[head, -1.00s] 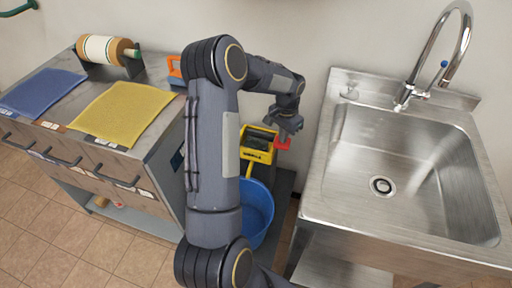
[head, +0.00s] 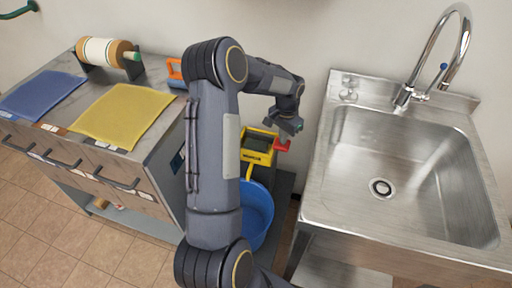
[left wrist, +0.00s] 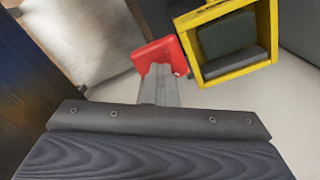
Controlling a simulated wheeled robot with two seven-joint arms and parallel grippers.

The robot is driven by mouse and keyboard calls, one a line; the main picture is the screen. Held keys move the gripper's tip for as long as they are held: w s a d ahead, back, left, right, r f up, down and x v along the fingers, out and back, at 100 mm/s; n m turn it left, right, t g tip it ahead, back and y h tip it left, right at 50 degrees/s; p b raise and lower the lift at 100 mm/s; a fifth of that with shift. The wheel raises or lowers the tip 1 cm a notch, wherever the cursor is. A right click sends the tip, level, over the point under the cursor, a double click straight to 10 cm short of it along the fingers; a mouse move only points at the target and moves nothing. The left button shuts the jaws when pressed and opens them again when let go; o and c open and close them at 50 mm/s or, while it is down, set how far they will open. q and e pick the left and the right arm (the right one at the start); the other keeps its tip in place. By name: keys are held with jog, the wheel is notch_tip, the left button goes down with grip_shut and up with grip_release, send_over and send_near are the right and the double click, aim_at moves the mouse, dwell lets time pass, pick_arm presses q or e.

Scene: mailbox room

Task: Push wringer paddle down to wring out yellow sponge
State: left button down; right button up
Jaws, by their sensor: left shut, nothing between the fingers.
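The yellow wringer (head: 257,146) sits at the blue bucket (head: 257,210), between the counter and the sink. Its red paddle (head: 283,145) sticks out on the right side. In the left wrist view, the red paddle (left wrist: 158,56) lies just beyond my fingertips, and the yellow wringer frame (left wrist: 222,77) is beside it, with a grey-green panel inside. My left gripper (head: 296,128) is shut and empty, just above the paddle; whether it touches cannot be told. It also shows in the left wrist view (left wrist: 160,85). I see no sponge in the wringer. My right gripper is not in view.
The steel sink (head: 405,165) with its faucet (head: 405,95) stands close on the right. The counter (head: 160,125) on the left holds a yellow cloth (head: 125,115), a blue cloth (head: 40,93) and a roll (head: 103,52). My left arm hides part of the bucket.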

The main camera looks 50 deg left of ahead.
pick_arm(q)
jog(key=shift+w+r+p, duration=0.15)
jog(key=shift+r+p, duration=0.2)
jog(key=shift+r, duration=0.25)
notch_tip(320, 180, up, 9)
jog(key=p, duration=0.6)
jog(key=shift+r, duration=0.15)
